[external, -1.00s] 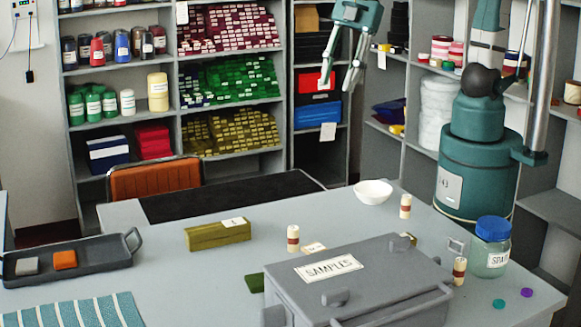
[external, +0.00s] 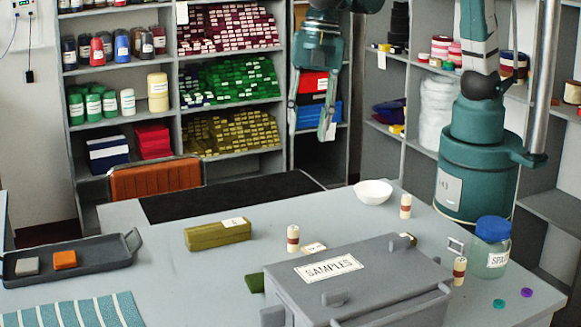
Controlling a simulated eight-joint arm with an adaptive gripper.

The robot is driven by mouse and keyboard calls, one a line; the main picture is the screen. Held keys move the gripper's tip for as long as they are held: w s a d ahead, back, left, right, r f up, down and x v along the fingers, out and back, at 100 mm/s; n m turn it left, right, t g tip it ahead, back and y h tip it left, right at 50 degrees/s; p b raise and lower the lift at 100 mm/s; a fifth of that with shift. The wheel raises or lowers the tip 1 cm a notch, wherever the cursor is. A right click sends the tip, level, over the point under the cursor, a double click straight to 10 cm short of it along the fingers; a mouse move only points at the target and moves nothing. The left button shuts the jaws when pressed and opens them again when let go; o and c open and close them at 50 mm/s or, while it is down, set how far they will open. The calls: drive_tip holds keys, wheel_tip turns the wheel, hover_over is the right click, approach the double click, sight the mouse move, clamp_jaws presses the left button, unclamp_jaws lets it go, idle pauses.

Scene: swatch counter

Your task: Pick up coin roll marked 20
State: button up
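Three cream coin rolls with a red-brown band stand upright on the grey counter (external: 150,275). One coin roll (external: 293,239) stands behind the samples box, near its left back corner. A second coin roll (external: 405,206) stands at the back, right of the white bowl. A third coin roll (external: 459,271) stands between the box and the jar. Their numbers are too small to read, so I cannot tell which is marked 20. My gripper (external: 309,135) is open and empty, pointing down, well above the counter's back edge.
A grey box labelled SAMPLES (external: 365,285) fills the front middle. A jar with a blue lid (external: 492,247), a white bowl (external: 373,192), an olive block (external: 217,234) and a dark tray (external: 70,281) also stand on the counter. The counter's left middle is clear.

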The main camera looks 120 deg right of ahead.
sight(293, 228)
drive_tip(key=w+a+f+n, duration=0.1)
drive_tip(key=w+a+f, duration=0.1)
drive_tip(key=a+f, duration=0.1)
drive_tip(key=w+a+f+n+g, duration=0.1)
drive_tip(key=w+a+f+n, duration=0.1)
drive_tip(key=f, duration=0.3)
drive_tip(key=w+a+f+n, duration=0.1)
drive_tip(key=w+a+f, duration=0.3)
drive_tip(key=shift+w+a+n+g+b, duration=0.1)
drive_tip(key=shift+a+n+g+b, duration=0.1)
drive_tip(key=shift+n+g+b, duration=0.15)
drive_tip(key=shift+f, duration=0.1)
drive_tip(key=shift+f, duration=1.15)
drive_tip(key=shift+f, duration=0.1)
drive_tip(key=shift+a+f, duration=0.1)
drive_tip(key=shift+f, duration=2.45)
clamp_jaws()
